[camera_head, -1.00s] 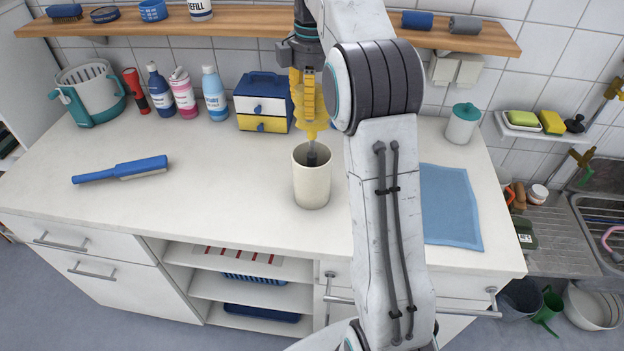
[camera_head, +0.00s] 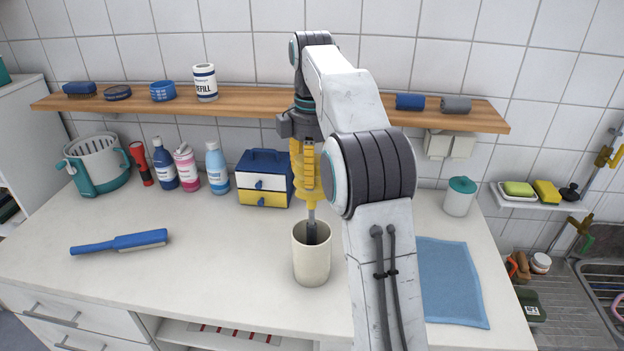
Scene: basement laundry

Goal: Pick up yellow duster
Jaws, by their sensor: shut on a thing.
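The yellow duster (camera_head: 297,172) is upright above the cream cup (camera_head: 312,262), with its ruffled yellow head at the top. Its grey shaft runs down and its dark lower end is inside the cup mouth; the tip is hidden by the cup wall. My gripper (camera_head: 309,180) points down from the arm and is shut on the duster at its head. The fingers overlap the yellow head, so the exact contact is hard to see.
The cup stands on the white counter (camera_head: 210,270). A blue brush (camera_head: 120,242) lies left, and a blue and yellow drawer box (camera_head: 264,180) stands behind. A wooden shelf (camera_head: 240,100) runs across the wall near my arm. A blue cloth (camera_head: 450,280) lies right.

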